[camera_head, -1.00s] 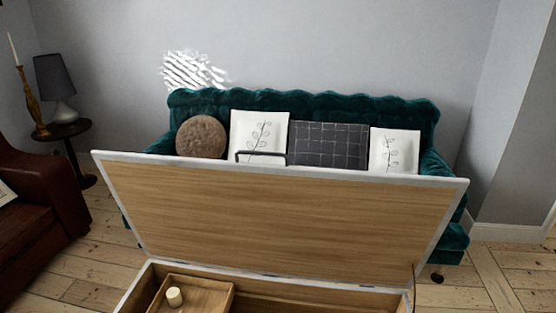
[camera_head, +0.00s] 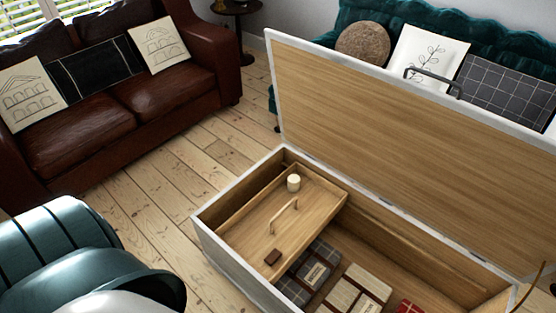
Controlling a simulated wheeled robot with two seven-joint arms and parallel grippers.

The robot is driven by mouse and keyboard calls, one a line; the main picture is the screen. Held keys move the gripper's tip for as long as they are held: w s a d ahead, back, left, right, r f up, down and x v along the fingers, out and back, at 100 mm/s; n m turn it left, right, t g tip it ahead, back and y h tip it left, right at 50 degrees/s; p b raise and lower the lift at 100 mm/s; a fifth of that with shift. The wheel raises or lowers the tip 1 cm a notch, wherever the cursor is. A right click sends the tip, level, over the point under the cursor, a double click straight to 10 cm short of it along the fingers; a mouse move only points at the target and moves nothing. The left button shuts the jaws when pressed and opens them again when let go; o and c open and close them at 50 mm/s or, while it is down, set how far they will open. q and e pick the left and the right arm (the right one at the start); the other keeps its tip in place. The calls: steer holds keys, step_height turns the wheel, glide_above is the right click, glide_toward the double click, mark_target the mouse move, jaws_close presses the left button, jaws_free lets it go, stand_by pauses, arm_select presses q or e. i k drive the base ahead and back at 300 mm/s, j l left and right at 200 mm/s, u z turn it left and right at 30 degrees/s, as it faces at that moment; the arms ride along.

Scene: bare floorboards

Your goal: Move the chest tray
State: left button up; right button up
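The chest (camera_head: 214,245) stands open, its wooden lid (camera_head: 400,150) raised and leaning back. The chest tray (camera_head: 262,222) is a shallow wooden tray at the left end inside the chest, with an upright wooden handle (camera_head: 284,216) across its middle. A white candle (camera_head: 293,183) stands near the tray's back corner and a small dark brown block (camera_head: 272,257) lies near its front corner. Part of my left arm fills the lower left corner, but its gripper is out of view. My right gripper is not in view.
Folded plaid cloths (camera_head: 312,266) and cream bundles (camera_head: 358,288) lie on the chest floor right of the tray. A brown leather sofa (camera_head: 150,90) stands left, a teal sofa (camera_head: 385,35) behind the lid. Bare floorboards (camera_head: 190,165) lie between chest and leather sofa.

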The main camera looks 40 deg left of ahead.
mark_target(284, 214)
steer(key=u, duration=1)
steer(key=j+z, duration=0.3)
steer(key=j, duration=0.15)
